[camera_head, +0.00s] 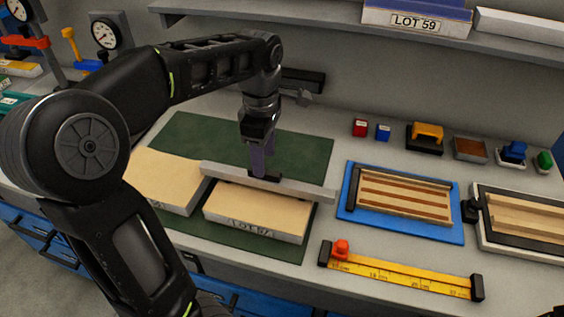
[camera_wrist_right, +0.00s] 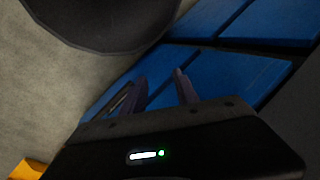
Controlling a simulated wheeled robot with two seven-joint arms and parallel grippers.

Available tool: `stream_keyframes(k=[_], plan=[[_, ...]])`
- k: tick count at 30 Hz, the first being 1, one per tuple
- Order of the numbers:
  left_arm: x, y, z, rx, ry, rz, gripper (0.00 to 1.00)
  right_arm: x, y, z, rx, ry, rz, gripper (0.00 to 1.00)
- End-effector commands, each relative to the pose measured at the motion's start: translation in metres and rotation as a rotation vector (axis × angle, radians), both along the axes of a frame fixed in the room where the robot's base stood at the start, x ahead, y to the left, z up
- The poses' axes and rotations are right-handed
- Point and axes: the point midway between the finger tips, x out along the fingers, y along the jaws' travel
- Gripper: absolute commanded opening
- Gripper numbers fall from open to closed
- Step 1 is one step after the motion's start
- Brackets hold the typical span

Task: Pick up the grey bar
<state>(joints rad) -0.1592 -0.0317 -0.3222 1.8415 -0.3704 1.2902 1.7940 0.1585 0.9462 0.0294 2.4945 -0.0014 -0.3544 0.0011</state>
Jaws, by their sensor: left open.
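The grey bar (camera_head: 310,190) is long and straight. It lies across the back edges of two pale wood-topped blocks on a green mat. A small black piece (camera_head: 267,178) shows at its middle. My left gripper (camera_head: 262,168) points down, open, with its fingertips right at this black piece. I cannot tell whether the fingers touch it or stand around it. My right gripper (camera_wrist_right: 157,90) shows in the right wrist view with its two fingers apart and nothing between them. It is not in the head view.
The left block (camera_head: 160,175) and the lettered front block (camera_head: 258,210) lie on the green mat (camera_head: 300,150). To the right are a blue tray (camera_head: 350,205) with slats, a framed panel (camera_head: 490,235) and a yellow ruler (camera_head: 400,273). A shelf (camera_head: 330,38) runs along the back.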

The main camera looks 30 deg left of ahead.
Motion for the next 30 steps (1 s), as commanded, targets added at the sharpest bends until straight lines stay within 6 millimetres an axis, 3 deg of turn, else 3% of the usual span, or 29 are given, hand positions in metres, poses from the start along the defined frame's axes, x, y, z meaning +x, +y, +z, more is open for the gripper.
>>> stream_keyframes(k=[11,20,30], plan=[[-0.001,0.001,0.001,0.000,0.000,0.006,0.51,-0.001,0.000,0.000,0.000,0.002,0.001,0.36],[-0.001,0.001,-0.023,0.000,0.001,0.005,0.51,-0.001,0.000,0.001,0.000,0.001,0.000,0.36],[-0.001,0.001,-0.026,0.000,0.001,0.005,0.51,-0.001,0.000,0.001,0.000,0.001,0.000,0.36]])
